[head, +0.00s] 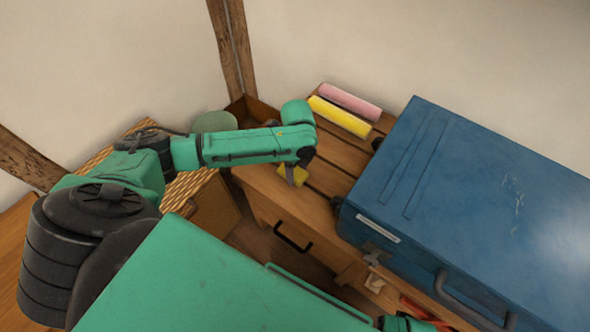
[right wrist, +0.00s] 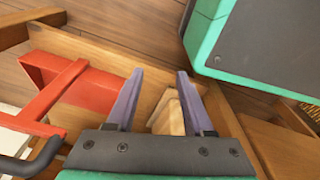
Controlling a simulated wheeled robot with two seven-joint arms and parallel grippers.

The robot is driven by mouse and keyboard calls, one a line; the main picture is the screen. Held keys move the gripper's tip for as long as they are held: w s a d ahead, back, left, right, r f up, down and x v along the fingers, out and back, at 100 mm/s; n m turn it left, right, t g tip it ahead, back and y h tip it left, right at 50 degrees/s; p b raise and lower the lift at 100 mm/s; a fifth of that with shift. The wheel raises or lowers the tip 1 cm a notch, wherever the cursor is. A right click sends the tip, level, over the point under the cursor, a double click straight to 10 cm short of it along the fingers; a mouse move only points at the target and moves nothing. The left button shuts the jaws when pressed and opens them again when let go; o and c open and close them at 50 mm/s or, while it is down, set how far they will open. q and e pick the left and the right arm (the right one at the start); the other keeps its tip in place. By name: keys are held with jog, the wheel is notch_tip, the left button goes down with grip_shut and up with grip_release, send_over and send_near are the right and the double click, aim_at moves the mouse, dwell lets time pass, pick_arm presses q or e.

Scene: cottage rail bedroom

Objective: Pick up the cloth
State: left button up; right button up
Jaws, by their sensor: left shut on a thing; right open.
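A small yellow piece, which looks like the cloth (head: 299,176), is at the fingertips of my left gripper (head: 292,174), over the wooden top with the drawer. The gripper is shut on it. Much of the cloth is hidden by the gripper and wrist, and I cannot tell whether it still touches the wood. My right gripper (right wrist: 159,76) is open in the right wrist view, with a pale wooden block (right wrist: 170,113) showing between and beyond its fingers. I see nothing held in it.
A yellow roll (head: 339,116) and a pink roll (head: 350,101) lie at the back of the slatted top. A large blue case (head: 470,190) fills the right side. A woven-topped piece (head: 186,186) stands left. A red object (right wrist: 62,82) lies near my right gripper.

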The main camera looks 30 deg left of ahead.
aim_at(297, 171)
pick_arm(q)
jog(key=shift+r, duration=0.3)
notch_tip(297, 171, up, 19)
jog(key=p, duration=0.5)
jog(key=shift+r, duration=0.2)
pick_arm(e)
jog(key=s+d+f, duration=0.2)
jog(key=s, duration=0.8)
jog(key=shift+s+d+f+n, duration=0.15)
jog(key=shift+s+f+n, duration=0.1)
jog(key=shift+f+n, duration=0.1)
